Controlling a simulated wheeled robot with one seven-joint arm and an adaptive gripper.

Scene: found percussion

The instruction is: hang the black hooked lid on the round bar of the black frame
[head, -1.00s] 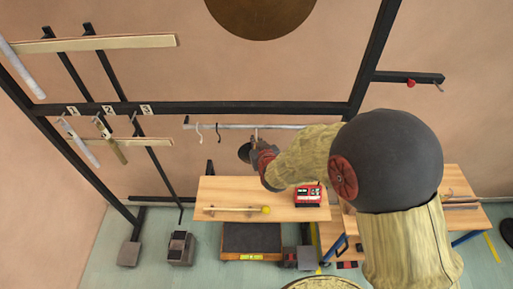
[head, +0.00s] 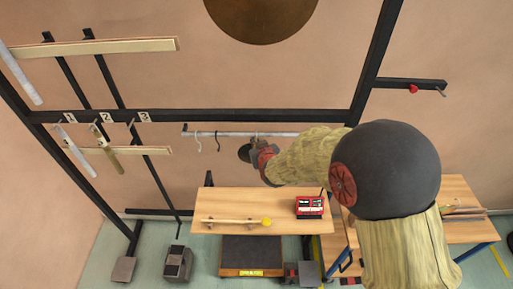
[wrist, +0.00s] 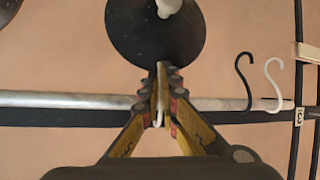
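The black lid (wrist: 150,30), a round dark disc with a pale knob, shows beyond my fingertips in the wrist view. In the head view it is a small dark disc (head: 244,153) just below the bar. My gripper (wrist: 160,95) is closed around a thin pale piece, seemingly the lid's hook (wrist: 158,112), at the bar. The round grey bar (wrist: 75,100) of the black frame (head: 200,114) runs behind my fingers. I cannot tell whether the hook is over the bar or only beside it. My gripper (head: 262,158) partly hides this in the head view.
A black hook (wrist: 245,80) and a white hook (wrist: 272,82) hang on the bar beside my gripper. Below is a wooden table (head: 230,205) with a yellow-tipped mallet (head: 240,221) and a red box (head: 309,207). Several tubes hang at left; a gong (head: 262,15) hangs above.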

